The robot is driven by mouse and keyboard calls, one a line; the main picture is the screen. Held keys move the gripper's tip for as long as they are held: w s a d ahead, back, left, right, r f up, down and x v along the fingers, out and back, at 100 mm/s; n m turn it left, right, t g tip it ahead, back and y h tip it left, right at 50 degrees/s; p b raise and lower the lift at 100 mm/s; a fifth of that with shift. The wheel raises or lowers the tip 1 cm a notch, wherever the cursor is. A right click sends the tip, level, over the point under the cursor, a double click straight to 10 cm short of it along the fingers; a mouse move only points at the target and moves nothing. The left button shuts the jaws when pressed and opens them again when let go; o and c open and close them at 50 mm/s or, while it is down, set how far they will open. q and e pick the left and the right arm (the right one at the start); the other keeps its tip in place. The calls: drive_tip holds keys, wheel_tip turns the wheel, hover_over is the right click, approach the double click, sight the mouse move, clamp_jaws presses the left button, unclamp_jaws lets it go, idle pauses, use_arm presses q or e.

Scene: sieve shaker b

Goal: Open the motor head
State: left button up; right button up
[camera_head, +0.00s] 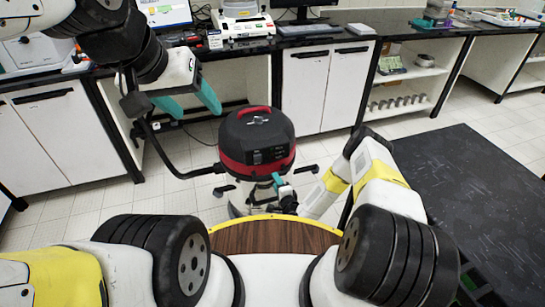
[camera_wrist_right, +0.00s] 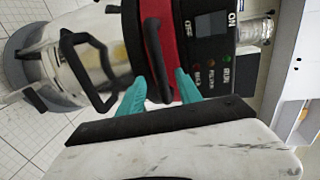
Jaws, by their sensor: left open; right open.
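The motor head (camera_head: 257,139) is the black and red top of a vacuum cleaner, with a red carrying handle (camera_head: 254,110) on it. It sits level on the steel drum (camera_head: 240,203). My left gripper (camera_head: 200,112) is open and empty, up and to the left of the motor head. My right gripper (camera_head: 278,182) is low at the drum's right front, below the red band. In the right wrist view its two teal fingers (camera_wrist_right: 163,85) are open, one on each side of a black latch (camera_wrist_right: 155,50). I cannot tell whether they touch it.
A black hose (camera_head: 170,160) loops left of the vacuum. White cabinets (camera_head: 60,140) under a black counter (camera_head: 320,37) stand behind it. In the right wrist view a black drum handle (camera_wrist_right: 88,70) is left of the fingers.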

drive_tip(key=shift+x, duration=2.7)
clamp_jaws()
